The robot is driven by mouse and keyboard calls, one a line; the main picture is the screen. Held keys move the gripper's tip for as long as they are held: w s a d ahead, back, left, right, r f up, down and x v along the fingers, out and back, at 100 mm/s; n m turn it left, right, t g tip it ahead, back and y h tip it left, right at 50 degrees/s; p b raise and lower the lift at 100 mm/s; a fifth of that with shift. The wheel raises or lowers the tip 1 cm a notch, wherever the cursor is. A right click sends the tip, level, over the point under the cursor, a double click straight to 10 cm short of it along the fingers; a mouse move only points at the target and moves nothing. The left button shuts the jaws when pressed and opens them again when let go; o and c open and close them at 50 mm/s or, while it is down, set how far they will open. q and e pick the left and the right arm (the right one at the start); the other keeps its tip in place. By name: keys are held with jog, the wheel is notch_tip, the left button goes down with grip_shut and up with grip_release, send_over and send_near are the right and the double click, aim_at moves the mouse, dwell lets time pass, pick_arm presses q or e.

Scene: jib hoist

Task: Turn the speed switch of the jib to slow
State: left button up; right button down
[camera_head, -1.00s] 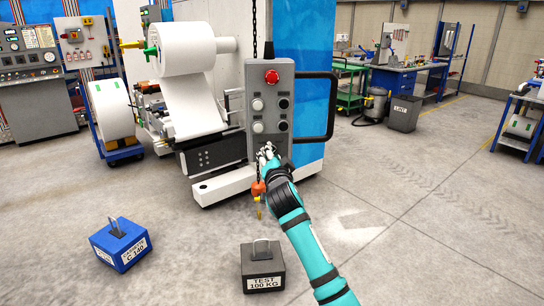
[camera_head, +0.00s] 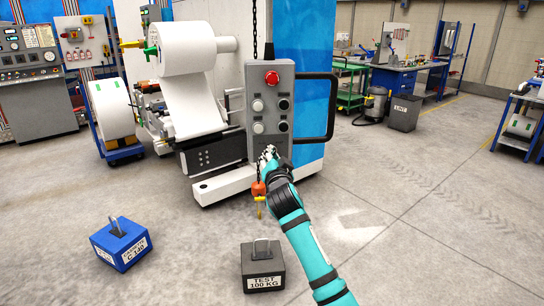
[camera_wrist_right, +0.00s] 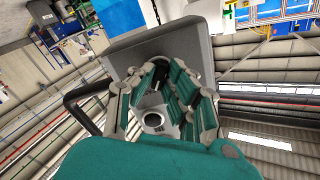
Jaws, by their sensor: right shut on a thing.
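The grey control pendant (camera_head: 271,105) of the jib hangs upright, with a red button at its top and several round buttons below. My right gripper (camera_head: 268,156) is at the lower end of its front face. In the right wrist view the pendant (camera_wrist_right: 190,45) is behind the gripper (camera_wrist_right: 157,98). The fingers are closed in around a small part at the panel, which I take to be the speed switch. The fingers hide most of it, so its setting cannot be read. My left gripper is not in view.
An orange hook block (camera_head: 258,188) hangs just below and left of my gripper. A black handle (camera_head: 331,108) sticks out right of the pendant. A black test weight (camera_head: 262,260) and a blue weight (camera_head: 120,243) stand on the floor.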

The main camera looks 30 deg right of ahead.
jog(key=shift+n+p, duration=2.95)
jog(key=shift+n, duration=4.95)
jog(key=shift+f, duration=0.1)
jog(key=c, duration=1.4)
grip_release()
jog(key=shift+o, duration=0.2)
jog(key=shift+s, duration=0.15)
jog(key=v, duration=1.1)
jog(key=shift+s+a, duration=0.2)
jog(key=shift+s, duration=0.15)
